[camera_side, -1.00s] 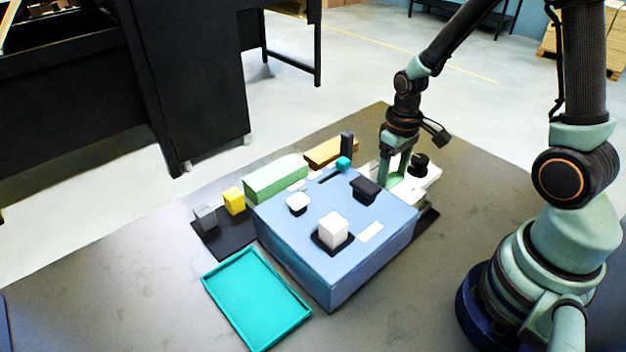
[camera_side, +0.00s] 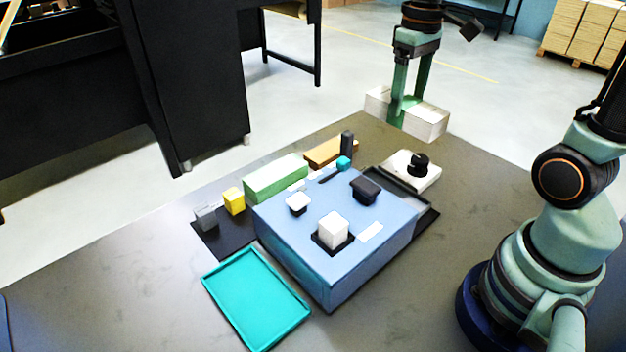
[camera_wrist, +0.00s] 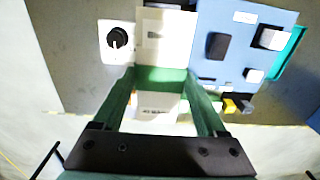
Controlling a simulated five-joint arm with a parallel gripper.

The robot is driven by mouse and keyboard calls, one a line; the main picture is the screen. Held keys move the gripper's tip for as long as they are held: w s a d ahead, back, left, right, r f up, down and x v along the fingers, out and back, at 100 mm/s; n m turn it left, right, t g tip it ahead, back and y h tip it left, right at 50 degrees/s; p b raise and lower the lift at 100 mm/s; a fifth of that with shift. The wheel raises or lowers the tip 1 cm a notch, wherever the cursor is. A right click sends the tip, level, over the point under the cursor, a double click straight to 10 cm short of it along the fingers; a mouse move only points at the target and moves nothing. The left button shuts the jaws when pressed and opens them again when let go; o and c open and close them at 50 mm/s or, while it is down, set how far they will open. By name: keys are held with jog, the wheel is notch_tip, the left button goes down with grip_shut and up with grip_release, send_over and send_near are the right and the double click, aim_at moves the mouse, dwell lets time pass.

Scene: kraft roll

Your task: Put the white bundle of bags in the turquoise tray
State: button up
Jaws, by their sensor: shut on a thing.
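The white bundle of bags (camera_side: 428,122) is held up in the air beyond the far side of the table in the side view. My gripper (camera_side: 402,112) is shut around its middle, and the bundle sticks out on both sides of the fingers. In the wrist view the bundle (camera_wrist: 165,50) lies between and beyond the green fingers (camera_wrist: 165,85), which hide part of it. The turquoise tray (camera_side: 257,300) lies flat and empty on the table at the front left. Its edge also shows at the right of the wrist view (camera_wrist: 290,52).
A blue box-shaped machine (camera_side: 300,250) stands between my gripper and the tray, with a white block (camera_side: 333,230) and dark knobs on top. A white unit with a black knob (camera_side: 412,168) is behind it. Green (camera_side: 275,178), yellow (camera_side: 234,201) and grey (camera_side: 205,216) blocks sit left.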

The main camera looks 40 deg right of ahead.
jog(key=r, duration=0.6)
jog(key=shift+w+a+r, duration=0.1)
jog(key=shift+w+a, duration=0.15)
jog(key=shift+a, duration=0.15)
jog(key=w+a, duration=0.2)
jog(key=a, duration=0.9)
jog(key=w+a, duration=0.2)
jog(key=a, duration=1)
jog(key=s+a, duration=0.4)
jog(key=a, duration=0.9)
jog(key=shift+s+d+f, duration=0.1)
jog(key=shift+s+f, duration=0.05)
jog(key=shift+f, duration=6.1)
jog(key=shift+s+d+f, duration=0.1)
jog(key=shift+f, duration=6.15)
jog(key=shift+f, duration=0.75)
jog(key=o, duration=1.4)
